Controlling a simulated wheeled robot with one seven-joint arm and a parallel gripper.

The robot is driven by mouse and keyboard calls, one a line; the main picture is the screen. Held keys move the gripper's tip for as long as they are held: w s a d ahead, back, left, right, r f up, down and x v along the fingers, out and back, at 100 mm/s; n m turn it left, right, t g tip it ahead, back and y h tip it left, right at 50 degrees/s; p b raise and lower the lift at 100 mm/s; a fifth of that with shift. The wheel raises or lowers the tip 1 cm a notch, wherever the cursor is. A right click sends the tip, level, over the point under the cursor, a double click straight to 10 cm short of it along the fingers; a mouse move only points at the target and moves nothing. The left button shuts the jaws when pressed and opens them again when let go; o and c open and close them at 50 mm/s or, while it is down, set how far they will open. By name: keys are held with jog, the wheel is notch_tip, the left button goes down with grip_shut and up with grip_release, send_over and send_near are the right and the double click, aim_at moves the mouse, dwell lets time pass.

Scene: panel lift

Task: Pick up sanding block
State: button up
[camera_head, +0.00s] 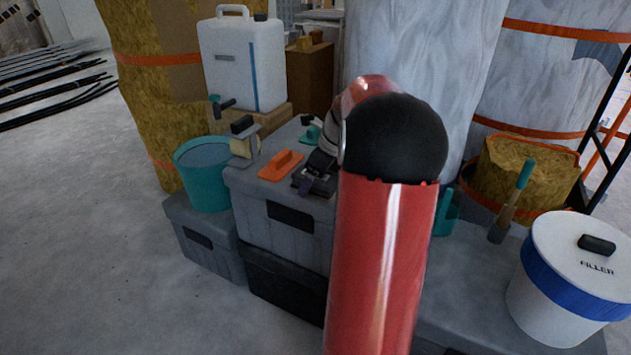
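An orange block with a raised grip (281,165) lies flat on the lid of the grey toolbox; it looks like the sanding block, though I cannot be sure. My gripper (312,183) is a dark shape just to its right, low over the same lid. A small gap seems to separate them. The fingers are small and dark, so I cannot tell whether they are open or shut. My red arm hides part of the lid behind it and what lies to its right.
A beige block with a grey, black-handled tool (243,142) sits at the lid's left edge. A teal-handled tool (311,133) lies behind. A teal bucket (203,175) and white canister (243,62) stand left. A filler bucket (568,285) stands right.

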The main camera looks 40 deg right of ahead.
jog(key=shift+f, duration=0.1)
jog(key=shift+c, duration=0.5)
jog(key=c, duration=1.1)
jog(key=shift+c, duration=0.2)
notch_tip(320, 180, up, 20)
jog(key=p, duration=0.3)
jog(key=shift+r+p, duration=0.2)
jog(key=shift+p, duration=0.2)
